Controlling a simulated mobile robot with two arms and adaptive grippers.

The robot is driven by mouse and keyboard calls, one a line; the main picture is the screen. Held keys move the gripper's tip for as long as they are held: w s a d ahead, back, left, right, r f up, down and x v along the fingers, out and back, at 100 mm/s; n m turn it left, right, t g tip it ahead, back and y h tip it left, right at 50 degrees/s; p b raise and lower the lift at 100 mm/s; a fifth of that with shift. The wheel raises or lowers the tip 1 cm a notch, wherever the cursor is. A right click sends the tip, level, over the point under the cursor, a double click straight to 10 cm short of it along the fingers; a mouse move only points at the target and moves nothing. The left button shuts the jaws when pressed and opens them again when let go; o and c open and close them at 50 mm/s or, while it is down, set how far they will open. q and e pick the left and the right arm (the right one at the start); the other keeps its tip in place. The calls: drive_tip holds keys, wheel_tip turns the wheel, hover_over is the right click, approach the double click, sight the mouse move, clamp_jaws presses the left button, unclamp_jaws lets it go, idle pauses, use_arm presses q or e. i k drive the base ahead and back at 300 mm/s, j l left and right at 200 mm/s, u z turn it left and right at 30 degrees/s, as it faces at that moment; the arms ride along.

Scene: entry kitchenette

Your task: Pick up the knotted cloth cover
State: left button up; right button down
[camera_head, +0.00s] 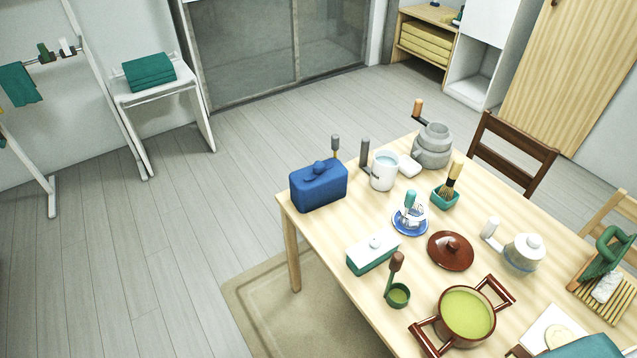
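The knotted cloth cover (318,186) is blue and box-shaped, with a small knot on top. It sits upright at the far left corner of the wooden table (440,215). Neither of my grippers shows in the head view, and nothing is touching the cover from above. Its far side and underside are hidden.
A grey-handled tool (335,146) and a white mug (384,172) stand close behind and right of the cover. A white-lidded green box (373,252) and a blue saucer (410,222) lie nearer. A brown pot (466,315) is at the front. Floor left of the table is clear.

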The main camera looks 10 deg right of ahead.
sight(320, 184)
drive_tip(key=z, duration=0.85)
drive_tip(key=k+j+z, duration=0.25)
drive_tip(key=j, duration=0.2)
drive_tip(key=k+j+z, duration=0.25)
drive_tip(key=j, duration=0.15)
